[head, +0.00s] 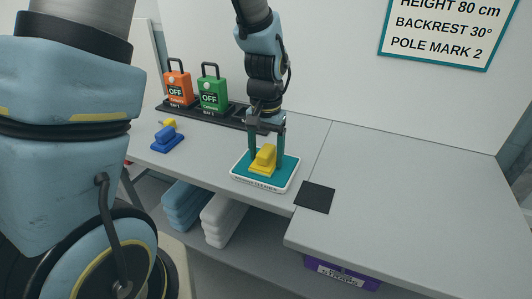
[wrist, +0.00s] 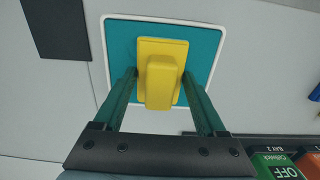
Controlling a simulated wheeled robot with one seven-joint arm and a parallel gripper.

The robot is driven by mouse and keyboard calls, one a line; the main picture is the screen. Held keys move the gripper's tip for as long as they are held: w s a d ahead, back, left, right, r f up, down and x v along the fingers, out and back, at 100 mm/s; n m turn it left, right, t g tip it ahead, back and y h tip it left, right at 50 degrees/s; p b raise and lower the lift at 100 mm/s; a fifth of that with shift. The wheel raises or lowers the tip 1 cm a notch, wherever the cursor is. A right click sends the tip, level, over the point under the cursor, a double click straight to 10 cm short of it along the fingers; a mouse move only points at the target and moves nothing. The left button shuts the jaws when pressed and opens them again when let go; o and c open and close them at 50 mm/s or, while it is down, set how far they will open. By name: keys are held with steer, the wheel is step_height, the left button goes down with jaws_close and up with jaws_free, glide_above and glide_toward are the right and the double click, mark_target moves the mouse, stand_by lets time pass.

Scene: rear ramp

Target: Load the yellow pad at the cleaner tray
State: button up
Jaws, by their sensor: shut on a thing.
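The yellow pad (head: 264,160) is a block with a raised grip, upright over the teal surface of the white-rimmed cleaner tray (head: 287,173). The tray's front label is only partly legible. My gripper (head: 266,147) points down with one finger on each side of the pad and is shut on it. In the wrist view the pad (wrist: 161,50) lies between the two fingers of my gripper (wrist: 159,76), with the teal tray (wrist: 121,45) behind it. Whether the pad's underside touches the tray is hard to tell.
A blue pad (head: 168,139) lies to the left, with a small yellow piece behind it. Orange (head: 178,85) and green (head: 213,91) OFF-marked units stand in a dark rack at the back. A black square (head: 315,197) lies right of the tray. The right bench (head: 420,190) is clear.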

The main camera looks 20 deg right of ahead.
mark_target(266, 150)
steer(key=shift+r+p, duration=3)
steer(key=shift+r, duration=0.45)
